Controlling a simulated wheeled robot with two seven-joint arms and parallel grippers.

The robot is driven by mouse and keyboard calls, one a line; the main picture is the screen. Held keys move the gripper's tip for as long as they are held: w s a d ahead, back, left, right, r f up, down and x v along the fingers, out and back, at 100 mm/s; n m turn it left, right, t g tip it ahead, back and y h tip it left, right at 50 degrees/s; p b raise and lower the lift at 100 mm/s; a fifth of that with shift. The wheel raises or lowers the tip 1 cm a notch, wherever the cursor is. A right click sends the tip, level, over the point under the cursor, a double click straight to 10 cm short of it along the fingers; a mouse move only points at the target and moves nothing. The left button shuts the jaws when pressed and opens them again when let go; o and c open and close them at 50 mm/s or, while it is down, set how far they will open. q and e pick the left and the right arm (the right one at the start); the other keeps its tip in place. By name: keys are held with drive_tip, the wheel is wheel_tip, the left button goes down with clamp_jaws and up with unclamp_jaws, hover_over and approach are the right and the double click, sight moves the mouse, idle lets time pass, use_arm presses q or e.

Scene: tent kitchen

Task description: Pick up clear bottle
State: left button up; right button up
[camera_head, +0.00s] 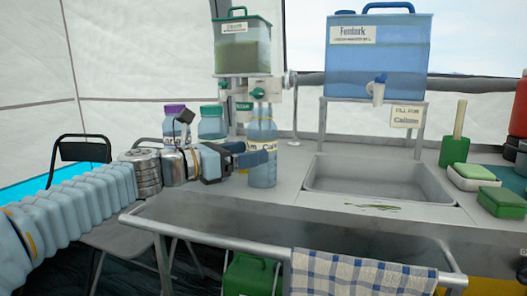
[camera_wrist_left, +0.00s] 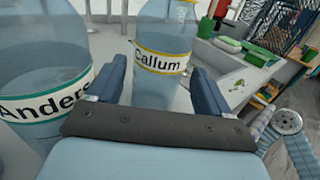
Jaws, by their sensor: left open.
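A clear bluish bottle (camera_head: 262,172) with a label reading "Callum" stands upright on the grey counter, left of the sink. It also shows in the left wrist view (camera_wrist_left: 160,85), where its label has yellow edges. My left gripper (camera_head: 252,155) reaches in from the left at the bottle's height. In the left wrist view, its open fingers (camera_wrist_left: 160,85) lie one on each side of the bottle, with gaps showing. I cannot tell how deep the bottle sits between them. My right gripper is not in view.
A large bottle labelled "Anders" (camera_wrist_left: 40,75) stands close beside my left finger. Purple-capped (camera_head: 174,124) and green-capped (camera_head: 211,124) bottles stand behind my gripper. A green-lidded dispenser (camera_head: 242,50) is above the bottle. The sink (camera_head: 380,178) is to the right; a metal rail (camera_head: 290,236) runs in front.

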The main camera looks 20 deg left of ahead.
use_arm(q)
drive_tip(key=x, duration=0.5)
drive_tip(key=shift+w+d+f, duration=0.1)
drive_tip(key=shift+f, duration=0.25)
drive_tip(key=shift+c, duration=0.3)
drive_tip(key=c, duration=0.7)
drive_tip(key=shift+o, duration=0.2)
drive_tip(key=shift+r, duration=0.1)
